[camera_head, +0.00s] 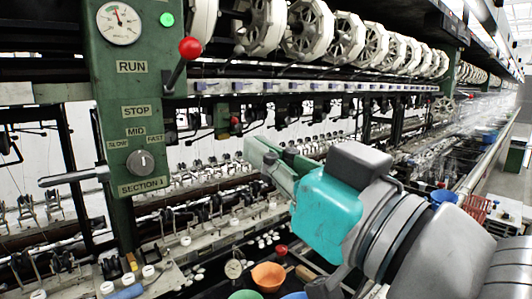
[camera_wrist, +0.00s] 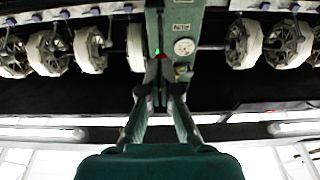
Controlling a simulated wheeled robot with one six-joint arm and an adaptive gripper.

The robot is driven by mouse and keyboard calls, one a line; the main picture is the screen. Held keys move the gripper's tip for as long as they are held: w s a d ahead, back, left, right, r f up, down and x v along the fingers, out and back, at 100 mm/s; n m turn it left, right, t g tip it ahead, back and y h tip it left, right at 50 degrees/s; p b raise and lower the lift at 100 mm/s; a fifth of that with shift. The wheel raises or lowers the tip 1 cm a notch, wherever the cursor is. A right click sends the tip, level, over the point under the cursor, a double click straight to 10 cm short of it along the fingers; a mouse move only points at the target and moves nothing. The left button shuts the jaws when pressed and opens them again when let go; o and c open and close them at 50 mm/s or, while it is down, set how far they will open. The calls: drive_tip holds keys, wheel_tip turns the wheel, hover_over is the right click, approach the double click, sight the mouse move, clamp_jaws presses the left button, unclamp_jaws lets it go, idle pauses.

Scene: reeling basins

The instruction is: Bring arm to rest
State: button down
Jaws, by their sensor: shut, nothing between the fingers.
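My arm reaches in from the lower right in the head view, with a teal wrist section. My gripper (camera_head: 256,150) points left and away, toward the machine, in open air right of the green control post (camera_head: 118,120). It is shut with nothing held. In the wrist view my gripper (camera_wrist: 160,92) lies ahead of the dark green palm, with the green post and its white dial (camera_wrist: 184,46) beyond. The fingers look clear of the post, though the exact gap is hard to tell.
A red-knobbed lever (camera_head: 190,48) juts from the post, and a mode knob (camera_head: 140,162) sits lower. White reels (camera_head: 305,30) line the top. An orange bowl (camera_head: 268,276) and a green bowl (camera_head: 245,295) are below. A red basket (camera_head: 473,206) and blue bucket (camera_head: 443,197) stand right.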

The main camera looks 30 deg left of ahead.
drive_tip(key=w+d+f+m+t+h, duration=0.2)
drive_tip(key=w+d+f+m, duration=0.1)
drive_tip(key=f, duration=0.4)
drive_tip(key=w+d+f+m+t+h, duration=0.1)
drive_tip(key=w+d+f+m+t, duration=0.15)
drive_tip(key=f, duration=0.45)
drive_tip(key=w+d+f+m+t+h, duration=0.2)
drive_tip(key=w+f, duration=0.2)
drive_tip(key=f, duration=0.4)
drive_tip(key=s+d+f+m+t+h, duration=0.1)
drive_tip(key=d+f+m+h, duration=0.15)
drive_tip(key=d+f, duration=0.5)
drive_tip(key=s+d+f+m+t+h, duration=0.1)
drive_tip(key=s+d+f+m+h, duration=0.2)
drive_tip(key=f, duration=0.8)
drive_tip(key=s+d+f+m+h, duration=0.1)
drive_tip(key=s+d+f+h, duration=0.5)
drive_tip(key=s+d+f, duration=0.55)
drive_tip(key=s+d+f+h, duration=0.1)
drive_tip(key=s+d, duration=0.1)
drive_tip(key=s, duration=0.7)
drive_tip(key=s+d+f+g+h, duration=0.1)
drive_tip(key=s+d+f, duration=0.1)
drive_tip(key=s, duration=0.8)
drive_tip(key=shift+s+d+f, duration=0.25)
drive_tip(key=shift+s+f, duration=0.05)
